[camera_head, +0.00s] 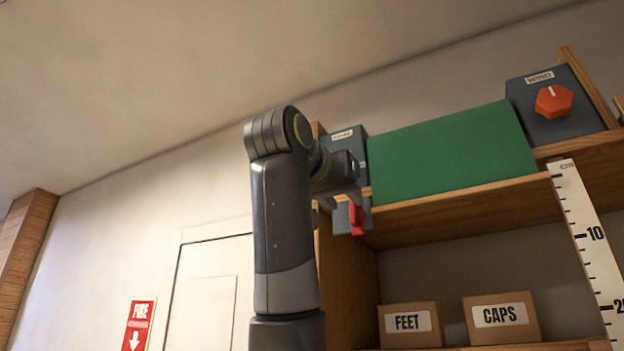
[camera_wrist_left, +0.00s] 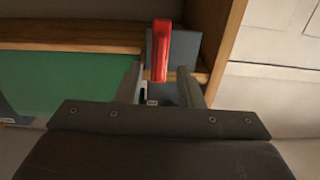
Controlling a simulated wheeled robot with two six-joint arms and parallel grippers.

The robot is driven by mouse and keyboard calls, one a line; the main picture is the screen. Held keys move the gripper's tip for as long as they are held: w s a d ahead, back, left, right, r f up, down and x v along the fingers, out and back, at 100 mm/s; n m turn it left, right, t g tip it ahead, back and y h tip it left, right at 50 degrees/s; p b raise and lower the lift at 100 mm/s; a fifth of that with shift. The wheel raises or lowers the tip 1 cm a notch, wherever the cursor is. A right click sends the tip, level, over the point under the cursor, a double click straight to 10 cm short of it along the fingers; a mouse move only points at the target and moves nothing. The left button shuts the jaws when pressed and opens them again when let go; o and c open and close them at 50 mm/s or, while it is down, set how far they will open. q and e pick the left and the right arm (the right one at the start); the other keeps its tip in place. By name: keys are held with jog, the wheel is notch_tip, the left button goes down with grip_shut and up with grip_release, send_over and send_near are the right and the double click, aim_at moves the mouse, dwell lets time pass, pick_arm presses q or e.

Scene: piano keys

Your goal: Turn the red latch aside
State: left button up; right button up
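The red latch (camera_head: 356,218) hangs on a small grey plate (camera_head: 342,218) at the left end of the shelf's front edge, just below a grey box (camera_head: 347,142). In the left wrist view the latch (camera_wrist_left: 161,48) is a straight red bar in front of its grey plate (camera_wrist_left: 186,50). My left gripper (camera_head: 328,204) is raised close to the latch. The left wrist view shows its fingers (camera_wrist_left: 161,86) apart, with the latch's near end appearing in line with the gap. I cannot tell whether they touch it. My right gripper is out of view.
A green panel (camera_head: 450,155) stands on the wooden shelf (camera_head: 470,207). A WIND box with a red knob (camera_head: 553,101) is at the right. FEET (camera_head: 409,323) and CAPS (camera_head: 501,317) boxes sit below, beside a white ruler (camera_head: 590,245).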

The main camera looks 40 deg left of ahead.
pick_arm(q)
jog(key=b+v, duration=0.4)
jog(key=v, duration=0.9)
jog(key=shift+s+b, duration=0.2)
jog(key=shift+b, duration=0.15)
